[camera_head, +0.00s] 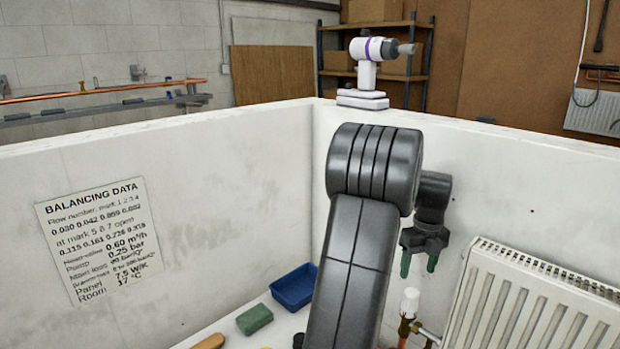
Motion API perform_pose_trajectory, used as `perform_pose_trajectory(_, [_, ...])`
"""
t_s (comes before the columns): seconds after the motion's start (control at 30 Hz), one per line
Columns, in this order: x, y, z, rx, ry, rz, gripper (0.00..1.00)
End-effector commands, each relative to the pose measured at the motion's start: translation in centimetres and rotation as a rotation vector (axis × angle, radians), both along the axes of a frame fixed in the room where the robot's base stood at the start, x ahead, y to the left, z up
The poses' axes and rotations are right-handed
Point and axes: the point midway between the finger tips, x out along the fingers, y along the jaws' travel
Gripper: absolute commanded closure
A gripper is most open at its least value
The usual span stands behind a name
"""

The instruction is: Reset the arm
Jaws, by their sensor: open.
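My arm rises from the bottom of the view, bends at a thick dark joint and ends at the right in my gripper (419,264). The gripper points downward with two green-tipped fingers apart. I see nothing between them. It hangs in front of the right white wall, left of the radiator (535,305) and above a valve with a white cap (410,302). It appears apart from both. My arm hides part of the floor and the wall corner.
A blue tray (282,304) and a green block (254,319) lie on the surface left of my arm. A balancing data sheet (99,240) is on the left wall (230,190). Shelving (408,78) stands behind.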

Motion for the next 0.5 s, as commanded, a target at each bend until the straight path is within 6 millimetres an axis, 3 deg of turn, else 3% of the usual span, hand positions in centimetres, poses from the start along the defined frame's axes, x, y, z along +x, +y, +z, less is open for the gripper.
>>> perform_pose_trajectory(0.3, [-0.1,0.3,-6.1,0.002,0.004,0.001,0.38])
perform_pose_trajectory(0.5, [-0.1,0.3,-8.4,0.001,0.001,0.001,0.38])
